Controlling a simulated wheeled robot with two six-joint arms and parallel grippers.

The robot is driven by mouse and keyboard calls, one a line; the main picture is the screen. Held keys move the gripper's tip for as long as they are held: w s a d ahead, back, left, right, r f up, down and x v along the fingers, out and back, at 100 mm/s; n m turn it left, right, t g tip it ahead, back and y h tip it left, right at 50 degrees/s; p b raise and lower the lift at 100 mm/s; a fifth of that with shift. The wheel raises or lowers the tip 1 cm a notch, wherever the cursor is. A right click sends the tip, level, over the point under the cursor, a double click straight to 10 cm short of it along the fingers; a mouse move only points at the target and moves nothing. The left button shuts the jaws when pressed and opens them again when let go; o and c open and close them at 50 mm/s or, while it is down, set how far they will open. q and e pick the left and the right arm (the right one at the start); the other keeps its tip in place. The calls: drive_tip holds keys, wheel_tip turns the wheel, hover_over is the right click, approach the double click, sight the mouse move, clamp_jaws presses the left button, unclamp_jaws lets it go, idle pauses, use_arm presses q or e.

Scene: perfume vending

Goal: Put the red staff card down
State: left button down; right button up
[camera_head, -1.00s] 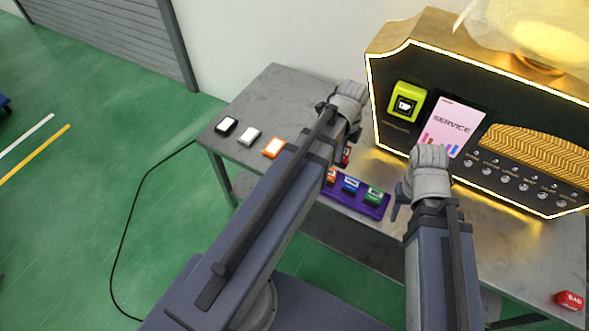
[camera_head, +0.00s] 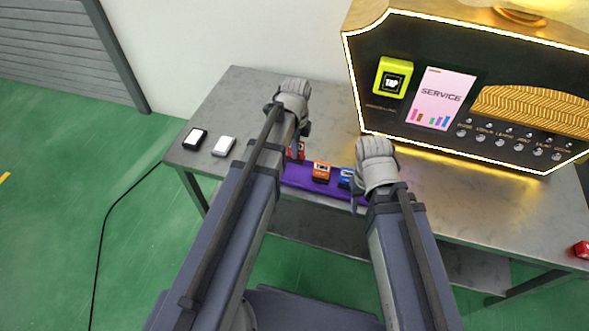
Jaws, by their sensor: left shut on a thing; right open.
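The red staff card (camera_head: 299,152) shows as a small red piece just below the fingers of my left gripper (camera_head: 297,138), partly hidden by my arm. My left gripper is shut on it, over the left end of the purple tray (camera_head: 313,187). I cannot tell whether the card touches the tray. An orange card (camera_head: 321,171) and a blue card (camera_head: 346,178) stand in the tray, to the right of the red one. My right gripper (camera_head: 356,196) is open at the tray's right end and hides that part.
A red block (camera_head: 582,250) sits far right. The grey table (camera_head: 450,205) is clear between.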

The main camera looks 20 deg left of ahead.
use_arm(q)
wheel_tip(320, 180, down, 3)
drive_tip(key=shift+f+b, duration=0.2)
drive_tip(key=shift+b, duration=0.85)
use_arm(e)
wheel_tip(320, 180, down, 3)
drive_tip(key=shift+f, duration=0.2)
use_arm(q)
drive_tip(key=shift+f, duration=0.1)
wheel_tip(320, 180, down, 4)
drive_tip(key=b, duration=0.3)
drive_tip(key=shift+r+b, duration=0.2)
drive_tip(key=shift+b, duration=0.15)
use_arm(e)
wheel_tip(320, 180, down, 4)
drive_tip(key=shift+r, duration=0.15)
use_arm(q)
drive_tip(key=shift+f, duration=0.15)
drive_tip(key=c, duration=1)
unclamp_jaws()
